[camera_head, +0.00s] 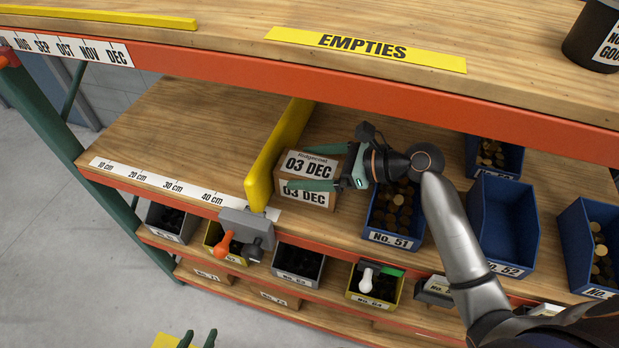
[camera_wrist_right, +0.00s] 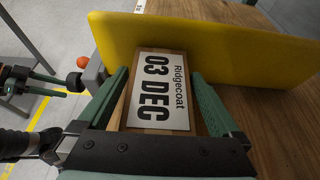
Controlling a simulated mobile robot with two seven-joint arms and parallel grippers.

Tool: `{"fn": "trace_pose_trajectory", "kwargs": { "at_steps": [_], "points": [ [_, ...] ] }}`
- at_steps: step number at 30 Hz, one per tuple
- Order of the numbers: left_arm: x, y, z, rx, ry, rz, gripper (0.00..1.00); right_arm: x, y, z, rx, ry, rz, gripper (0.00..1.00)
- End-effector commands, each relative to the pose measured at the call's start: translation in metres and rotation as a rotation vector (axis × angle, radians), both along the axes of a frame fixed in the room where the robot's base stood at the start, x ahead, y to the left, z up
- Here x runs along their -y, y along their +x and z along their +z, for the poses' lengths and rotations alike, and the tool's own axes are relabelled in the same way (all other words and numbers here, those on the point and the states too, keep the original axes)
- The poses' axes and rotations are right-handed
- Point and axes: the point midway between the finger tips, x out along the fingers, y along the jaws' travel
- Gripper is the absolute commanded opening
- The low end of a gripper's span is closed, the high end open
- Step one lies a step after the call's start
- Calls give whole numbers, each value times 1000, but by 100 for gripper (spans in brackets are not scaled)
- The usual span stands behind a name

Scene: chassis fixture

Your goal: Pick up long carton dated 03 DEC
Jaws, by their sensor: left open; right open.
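The long carton (camera_head: 318,166) is a brown box with white labels reading "03 DEC" on its top and front. It stands on the middle shelf, right of the yellow divider. My right gripper (camera_head: 296,168) is open, its green fingers reaching over the carton from the right. In the right wrist view the carton (camera_wrist_right: 158,92) lies between the open fingers (camera_wrist_right: 160,76), with the label "Ridgecoat 03 DEC" facing the camera. I cannot tell whether the fingers touch it. My left gripper (camera_head: 198,339) is open at the bottom edge of the head view, away from the shelf.
The yellow divider (camera_head: 279,155) stands close left of the carton, with a grey clamp (camera_head: 246,228) and orange knob at the shelf edge. Blue bin No. 51 (camera_head: 392,237) is close on the right. The upper shelf (camera_head: 470,95) overhangs. Shelf space left of the divider is clear.

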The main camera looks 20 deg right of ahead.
Motion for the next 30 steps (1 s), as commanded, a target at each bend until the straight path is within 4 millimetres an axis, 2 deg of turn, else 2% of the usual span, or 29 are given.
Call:
{"fn": "trace_pose_trajectory", "kwargs": {
  "at_steps": [3, 27, 30],
  "points": [
    [0, 0, 0, 1, 0, 0, 51, 0, 0, 0, 0, 0, 0, 98],
    [0, 0, 1, 2, 0, 0, 51, 1, 0, 0, -1, 1, 0, 8],
    [0, 1, 1, 2, 0, 0, 51, 1, 0, 0, -1, 1, 0, 0]
  ]
}}
